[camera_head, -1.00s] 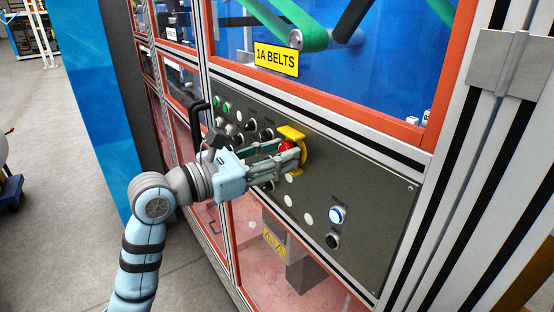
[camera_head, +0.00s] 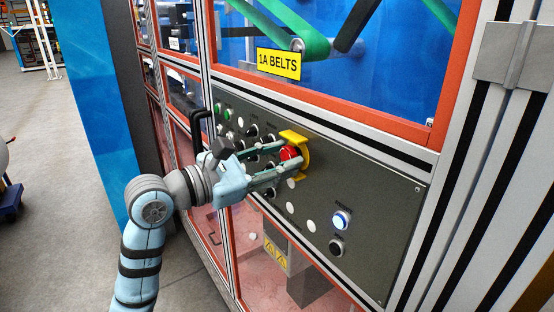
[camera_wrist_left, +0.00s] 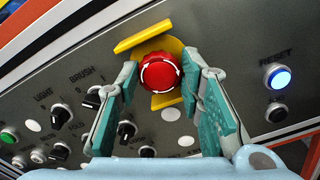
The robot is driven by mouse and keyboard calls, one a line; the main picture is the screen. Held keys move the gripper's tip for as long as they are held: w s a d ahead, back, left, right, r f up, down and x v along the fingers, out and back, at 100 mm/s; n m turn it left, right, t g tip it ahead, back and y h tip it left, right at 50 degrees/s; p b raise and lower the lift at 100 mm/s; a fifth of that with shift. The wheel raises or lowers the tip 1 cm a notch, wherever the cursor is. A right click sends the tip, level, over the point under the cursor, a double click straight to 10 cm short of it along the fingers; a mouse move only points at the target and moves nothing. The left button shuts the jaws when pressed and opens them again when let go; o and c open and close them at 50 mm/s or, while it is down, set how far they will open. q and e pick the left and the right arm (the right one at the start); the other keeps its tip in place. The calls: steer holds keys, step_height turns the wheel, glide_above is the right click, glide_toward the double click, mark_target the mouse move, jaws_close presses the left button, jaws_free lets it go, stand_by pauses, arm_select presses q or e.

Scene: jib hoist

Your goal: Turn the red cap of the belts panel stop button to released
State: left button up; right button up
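The red cap (camera_head: 289,153) of the stop button sits inside a yellow guard (camera_head: 304,152) on the dark belts panel (camera_head: 375,190). In the left wrist view the cap (camera_wrist_left: 160,73) is round with white turn arrows, and the yellow guard (camera_wrist_left: 146,38) shows above and below it. My left gripper (camera_head: 286,167) is open in front of the panel. In the left wrist view its two fingers (camera_wrist_left: 168,80) stand apart on either side of the cap, with a visible gap on each side. My right gripper is not in view.
A lit blue-white reset button (camera_head: 341,219) and a black button (camera_head: 336,247) sit right of the cap. Several black knobs (camera_wrist_left: 126,130) and green buttons (camera_head: 218,109) lie to the left. A yellow "1A BELTS" sign (camera_head: 279,64) hangs above.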

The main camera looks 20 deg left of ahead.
arm_select(q)
steer(key=o, duration=0.3)
steer(key=shift+d+r, duration=0.1)
steer(key=shift+o, duration=0.7)
steer(key=shift+w+d, duration=0.15)
steer(key=shift+w, duration=0.05)
steer(key=v, duration=0.8)
